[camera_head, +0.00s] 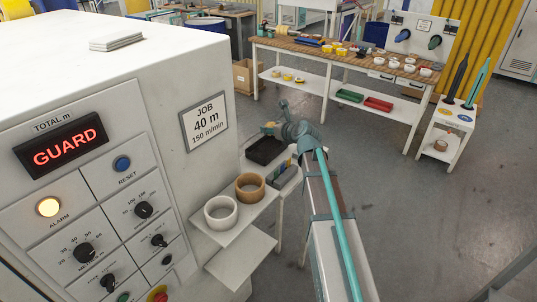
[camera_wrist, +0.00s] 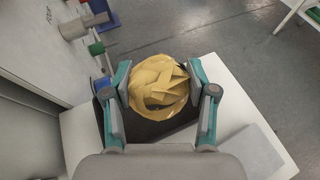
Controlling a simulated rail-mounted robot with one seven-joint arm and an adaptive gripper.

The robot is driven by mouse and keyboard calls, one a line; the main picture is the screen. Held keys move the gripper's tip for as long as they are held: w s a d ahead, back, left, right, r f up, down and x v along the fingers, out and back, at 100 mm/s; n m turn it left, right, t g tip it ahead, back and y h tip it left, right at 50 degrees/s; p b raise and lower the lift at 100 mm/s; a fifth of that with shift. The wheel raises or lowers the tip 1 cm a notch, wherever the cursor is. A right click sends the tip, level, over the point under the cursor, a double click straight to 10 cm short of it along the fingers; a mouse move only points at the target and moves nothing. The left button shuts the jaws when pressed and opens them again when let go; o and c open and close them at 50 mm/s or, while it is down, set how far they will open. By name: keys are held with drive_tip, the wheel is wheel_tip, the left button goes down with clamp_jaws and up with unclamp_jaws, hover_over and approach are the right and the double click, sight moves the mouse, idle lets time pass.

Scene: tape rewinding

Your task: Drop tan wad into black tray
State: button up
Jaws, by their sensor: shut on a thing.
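The tan wad (camera_wrist: 160,84) is a crumpled, roughly round ball of tape. In the wrist view it sits between both fingers of my gripper (camera_wrist: 160,76), which is shut on it. The black tray (camera_wrist: 148,130) shows below and around the wad, partly hidden by the wad and fingers. In the head view the tray (camera_head: 264,151) lies on a small white stand beside the machine. The exact height of the wad above the tray is hard to tell.
The big white machine (camera_head: 150,90) stands close on the left, its display reading GUARD and its alarm lamp (camera_head: 48,207) lit. A white roll (camera_head: 221,212) and a brown roll (camera_head: 250,187) sit on its shelf.

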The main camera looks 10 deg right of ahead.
drive_tip(key=shift+f, duration=0.55)
drive_tip(key=o, duration=1)
drive_tip(key=shift+c, duration=0.2)
drive_tip(key=v, duration=1.2)
drive_tip(key=shift+r, duration=0.1)
